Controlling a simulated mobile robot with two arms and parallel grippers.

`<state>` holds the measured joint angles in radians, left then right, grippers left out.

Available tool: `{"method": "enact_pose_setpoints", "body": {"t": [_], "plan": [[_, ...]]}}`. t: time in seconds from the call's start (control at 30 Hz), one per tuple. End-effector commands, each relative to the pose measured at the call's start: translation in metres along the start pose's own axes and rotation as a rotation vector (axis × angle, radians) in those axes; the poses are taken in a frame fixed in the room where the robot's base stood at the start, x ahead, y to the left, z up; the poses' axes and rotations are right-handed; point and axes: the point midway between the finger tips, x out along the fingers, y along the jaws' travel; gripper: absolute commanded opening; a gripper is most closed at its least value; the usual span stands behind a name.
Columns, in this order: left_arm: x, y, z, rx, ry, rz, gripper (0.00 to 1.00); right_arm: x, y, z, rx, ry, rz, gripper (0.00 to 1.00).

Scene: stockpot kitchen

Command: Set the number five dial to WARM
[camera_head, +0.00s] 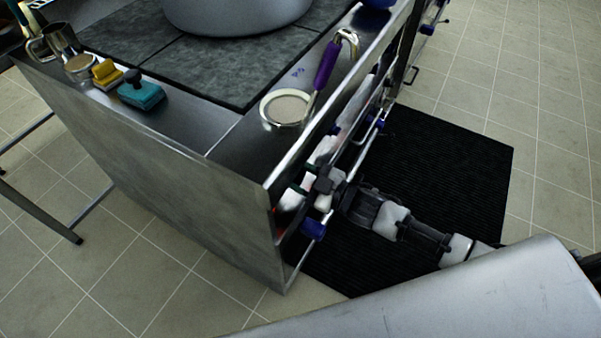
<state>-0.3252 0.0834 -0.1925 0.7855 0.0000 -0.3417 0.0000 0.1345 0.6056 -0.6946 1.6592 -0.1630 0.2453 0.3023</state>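The stove's front panel is seen at a steep angle, with several blue dials along it. One blue dial (313,228) sits low near the front corner. Another blue dial (378,122) is farther along. I cannot read any dial numbers or a WARM mark, so I cannot tell which dial is number five or how it is set. My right gripper (318,183) is at the panel near its front corner, just above the low dial. Its fingertips are small and partly hidden against the panel, so its opening and any contact are unclear. My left gripper is out of view.
A skimmer with a purple handle (326,66) lies on the steel edge of the stove top. A large pot (236,14) stands behind it. Yellow (106,75) and teal (142,94) items sit at left. A black mat (440,165) covers the floor in front.

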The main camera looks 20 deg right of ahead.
Motion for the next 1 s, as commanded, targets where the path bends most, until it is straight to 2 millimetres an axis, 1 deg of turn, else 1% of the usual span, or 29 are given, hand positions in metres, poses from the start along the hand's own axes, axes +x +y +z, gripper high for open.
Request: {"method": "enact_pose_setpoints", "body": {"t": [0.2,0.4,0.97,1.0], "plan": [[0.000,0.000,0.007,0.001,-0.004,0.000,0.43,0.000,-0.001,0.000,-0.121,0.000,0.000,0.20],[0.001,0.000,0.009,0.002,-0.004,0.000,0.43,0.000,-0.001,0.000,-0.184,0.000,0.000,0.20],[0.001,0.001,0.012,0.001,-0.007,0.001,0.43,0.000,-0.002,0.001,-0.209,0.000,-0.001,0.20],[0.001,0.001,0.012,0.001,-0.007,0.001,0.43,0.000,-0.002,0.001,-0.209,0.000,-0.001,0.49]]}}
